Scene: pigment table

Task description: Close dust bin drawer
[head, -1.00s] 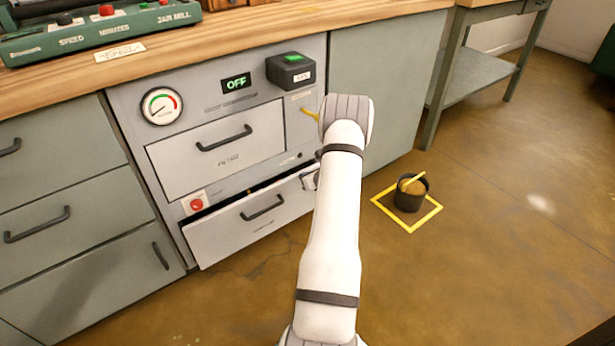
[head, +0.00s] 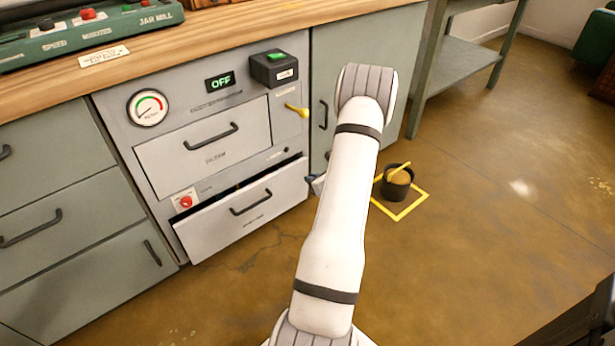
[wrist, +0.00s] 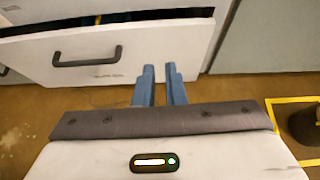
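The dust bin drawer is the lower grey drawer (head: 243,217) of the middle cabinet, with a dark bar handle. It stands partly open, with a dark gap along its top edge. In the wrist view its front (wrist: 150,55) fills the upper left, its handle left of my fingers. My gripper (wrist: 160,70) has two blue fingers with a narrow gap between them and nothing held. The fingertips overlap the lower right part of the drawer front in that view; I cannot tell whether they touch. In the head view my gripper (head: 316,183) is mostly behind my arm, just right of the drawer.
The upper drawer (head: 205,150) is shut. A yellow lever (head: 297,110), a red knob (head: 185,202) and an OFF display (head: 220,83) are on the panel. A dark pot (head: 397,184) stands in a yellow floor square at right. Floor before the drawers is clear.

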